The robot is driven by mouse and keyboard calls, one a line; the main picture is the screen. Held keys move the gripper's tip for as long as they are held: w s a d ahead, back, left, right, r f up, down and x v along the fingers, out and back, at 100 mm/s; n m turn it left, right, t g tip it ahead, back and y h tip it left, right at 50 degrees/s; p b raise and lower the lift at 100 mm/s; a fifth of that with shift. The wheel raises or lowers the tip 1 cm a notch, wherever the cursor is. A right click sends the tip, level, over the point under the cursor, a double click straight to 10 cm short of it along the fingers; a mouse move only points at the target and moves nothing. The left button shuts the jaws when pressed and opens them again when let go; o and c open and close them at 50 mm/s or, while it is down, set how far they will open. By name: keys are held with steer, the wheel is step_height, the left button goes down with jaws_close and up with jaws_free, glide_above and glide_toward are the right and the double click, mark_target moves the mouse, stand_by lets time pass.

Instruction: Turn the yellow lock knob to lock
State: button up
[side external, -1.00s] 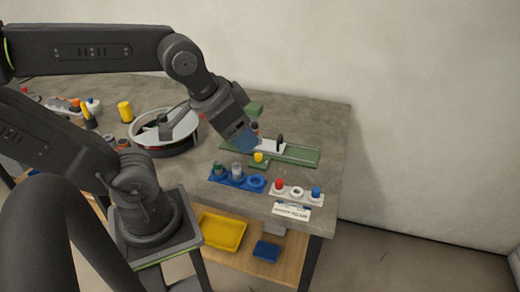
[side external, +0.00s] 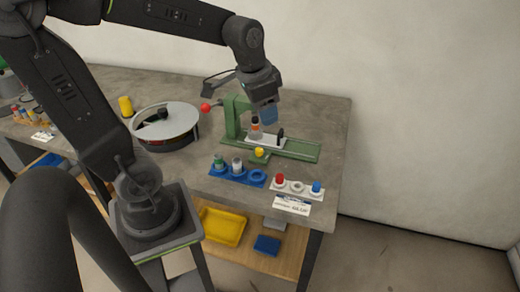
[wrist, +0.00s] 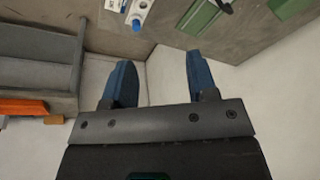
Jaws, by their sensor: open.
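The yellow lock knob (side external: 259,151) sits at the front edge of the green jig (side external: 300,151) on the bench. Its turn position is too small to read. A white plate (side external: 267,141) lies on the jig, with an orange-and-dark cylinder (side external: 255,128) upright on it and a black upright piece (side external: 280,136) beside that. My gripper (side external: 266,118) is raised above and behind the knob, apart from it. In the wrist view, my blue fingers (wrist: 158,68) are spread with nothing between them. Green jig parts (wrist: 204,14) show at the top edge there; the knob is not seen.
A green post (side external: 233,116) with a red ball (side external: 205,107) on its lever stands at the jig's left. A blue holder (side external: 228,175) and a white strip with red and blue knobs (side external: 297,188) lie in front. A round pan (side external: 165,136) is left. The bench's right end is clear.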

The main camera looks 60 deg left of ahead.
steer(key=w+a+f+g, duration=0.2)
steer(key=w+a+f, duration=0.2)
steer(key=a, duration=0.2)
steer(key=m+g, duration=0.1)
steer(key=m, duration=0.1)
glide_toward(260, 149)
steer(key=shift+h, duration=0.4)
steer(key=f, duration=1)
steer(key=shift+w+a, duration=0.1)
steer(key=shift+a, duration=0.2)
steer(key=shift+c, duration=0.2)
steer(key=c, duration=0.9)
